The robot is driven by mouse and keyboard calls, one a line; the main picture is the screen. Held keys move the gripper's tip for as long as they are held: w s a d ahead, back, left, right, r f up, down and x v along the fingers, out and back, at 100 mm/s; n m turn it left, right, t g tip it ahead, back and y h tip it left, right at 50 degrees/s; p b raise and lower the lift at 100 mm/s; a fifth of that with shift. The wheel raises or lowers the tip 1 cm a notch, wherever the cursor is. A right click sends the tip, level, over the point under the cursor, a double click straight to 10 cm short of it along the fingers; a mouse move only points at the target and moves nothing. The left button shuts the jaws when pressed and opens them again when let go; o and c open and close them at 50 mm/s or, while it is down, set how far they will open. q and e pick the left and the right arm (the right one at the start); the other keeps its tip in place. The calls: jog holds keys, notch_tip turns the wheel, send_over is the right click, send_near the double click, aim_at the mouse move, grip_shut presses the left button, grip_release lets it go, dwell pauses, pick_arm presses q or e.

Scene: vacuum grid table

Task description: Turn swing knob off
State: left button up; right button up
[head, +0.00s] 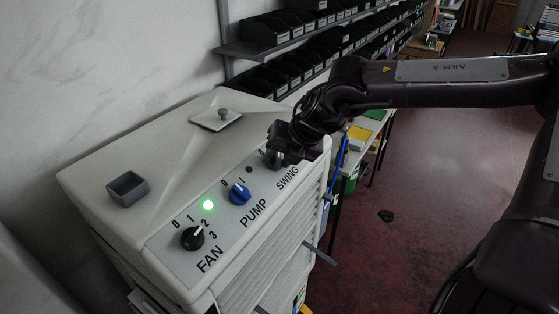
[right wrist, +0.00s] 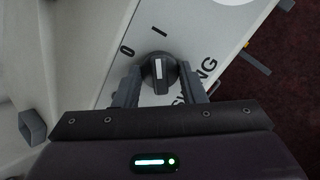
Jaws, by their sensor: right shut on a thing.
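The swing knob (head: 273,160) is at the far right end of the control panel on the white cooler unit (head: 130,215). In the right wrist view the dark round swing knob (right wrist: 158,72) has a white pointer mark. The mark points up toward the "I" label, with "0" to its left. My right gripper (head: 278,154) is over the panel's far end, shut on the swing knob, with one finger on each side of it in the right wrist view (right wrist: 158,86). In the head view the gripper partly hides the knob. My left gripper is not in view.
The blue pump knob (head: 240,193) and black fan knob (head: 193,238) sit along the panel, with a lit green lamp (head: 208,205). Shelves (head: 285,60) hold dark bins behind.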

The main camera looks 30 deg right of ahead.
jog(key=n+b, duration=0.4)
jog(key=b, duration=0.1)
jog(key=n+b, duration=0.2)
jog(key=shift+d+f+y+b, duration=0.1)
jog(key=shift+f+y+b, duration=0.2)
jog(key=shift+b, duration=0.1)
jog(key=shift+r+n+b, duration=0.1)
jog(key=shift+n+b, duration=0.85)
jog(key=shift+n, duration=0.25)
jog(key=shift+r+n+b, duration=0.15)
jog(key=shift+n+b, duration=0.6)
jog(key=shift+n, duration=0.55)
jog(key=shift+y, duration=0.3)
jog(key=o, duration=1)
jog(key=shift+r, duration=0.1)
jog(key=b+v, duration=0.2)
jog(key=v, duration=0.5)
jog(key=shift+s+d+r, duration=0.15)
jog(key=shift+s+r, duration=0.05)
jog(key=shift+s, duration=0.05)
